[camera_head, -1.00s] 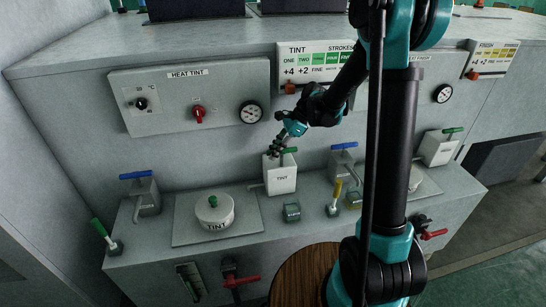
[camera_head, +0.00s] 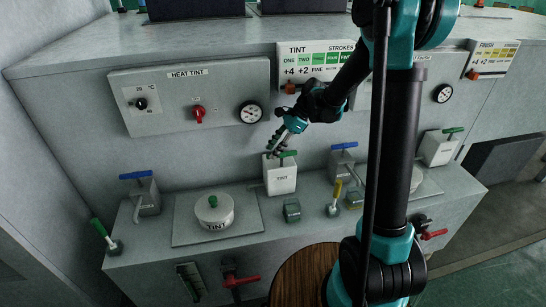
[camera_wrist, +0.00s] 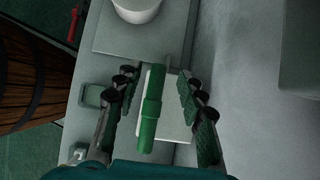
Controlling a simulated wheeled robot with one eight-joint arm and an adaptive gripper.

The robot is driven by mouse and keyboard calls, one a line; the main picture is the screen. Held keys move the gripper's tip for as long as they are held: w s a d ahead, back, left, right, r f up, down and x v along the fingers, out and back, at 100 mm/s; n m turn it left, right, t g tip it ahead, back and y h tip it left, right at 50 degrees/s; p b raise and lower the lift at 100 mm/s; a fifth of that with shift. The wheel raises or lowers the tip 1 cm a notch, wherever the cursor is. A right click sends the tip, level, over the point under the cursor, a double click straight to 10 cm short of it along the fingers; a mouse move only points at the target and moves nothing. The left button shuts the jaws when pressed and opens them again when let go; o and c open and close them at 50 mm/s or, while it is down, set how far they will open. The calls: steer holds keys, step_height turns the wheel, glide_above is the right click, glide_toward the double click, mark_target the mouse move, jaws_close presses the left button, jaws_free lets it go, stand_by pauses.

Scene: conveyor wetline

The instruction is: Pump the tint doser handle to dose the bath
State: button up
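The tint doser (camera_head: 280,178) is a white box labelled TINT with a green bar handle (camera_head: 289,154) on top. In the wrist view the green handle (camera_wrist: 151,112) runs lengthwise between the two fingers of my gripper (camera_wrist: 156,80). The fingers are apart, with a visible gap on each side of the handle. In the head view my gripper (camera_head: 276,146) points down at the top of the doser, and its fingers partly hide the handle's left end. I cannot tell whether a fingertip touches the doser. The tint bath lid (camera_head: 214,211) is round and white with a green knob.
A TINT strokes sign (camera_head: 315,62) hangs above the doser. Blue-handled units stand at the left (camera_head: 147,194) and right (camera_head: 342,162). A small green block (camera_head: 292,211) and a yellow-handled lever (camera_head: 335,199) are close by. A wooden barrel (camera_head: 303,275) stands in front.

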steer(key=shift+r, duration=2.15)
steer(key=s+d+f+n+t+h, duration=0.3)
steer(key=s+d+n, duration=0.4)
steer(key=s+d, duration=0.2)
steer(key=s+d+f+n+t+h, duration=0.3)
steer(key=s+d+n, duration=0.4)
steer(key=s+d, duration=0.3)
steer(key=d+f, duration=0.1)
steer(key=d, duration=0.3)
steer(key=shift+s+d+f+n+h, duration=0.2)
steer(key=shift+n+h, duration=0.1)
steer(key=shift+n, duration=0.1)
